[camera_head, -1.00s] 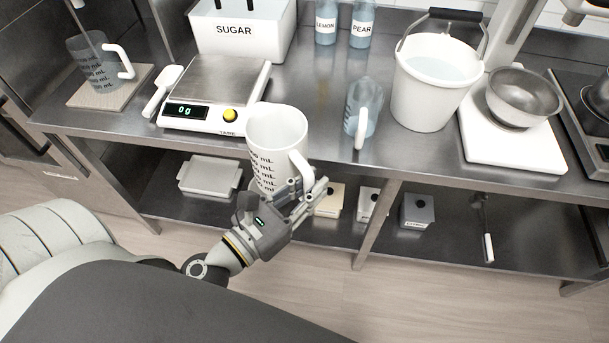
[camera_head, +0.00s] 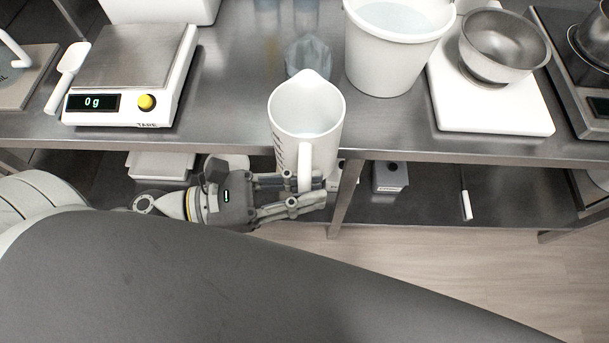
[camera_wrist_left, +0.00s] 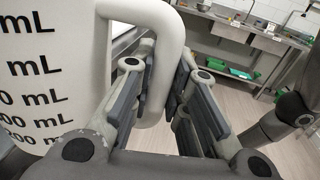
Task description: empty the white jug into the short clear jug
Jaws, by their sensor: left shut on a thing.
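The white jug (camera_head: 306,122) is upright in front of the counter's front edge, with pale liquid visible inside. My left gripper (camera_head: 311,192) is shut on its handle. In the left wrist view, the fingers (camera_wrist_left: 160,95) are on both sides of the handle, and the white jug's side with black mL marks (camera_wrist_left: 35,75) fills the left. The short clear jug (camera_head: 307,54) stands on the counter just behind the white jug, which hides its lower front part. The right gripper is not seen.
A white bucket of liquid (camera_head: 392,58) stands right of the clear jug. A scale (camera_head: 130,70) reading 0 g is at left with a scoop (camera_head: 67,75). A steel bowl (camera_head: 503,45) sits on a white board (camera_head: 497,118). Counter between scale and clear jug is free.

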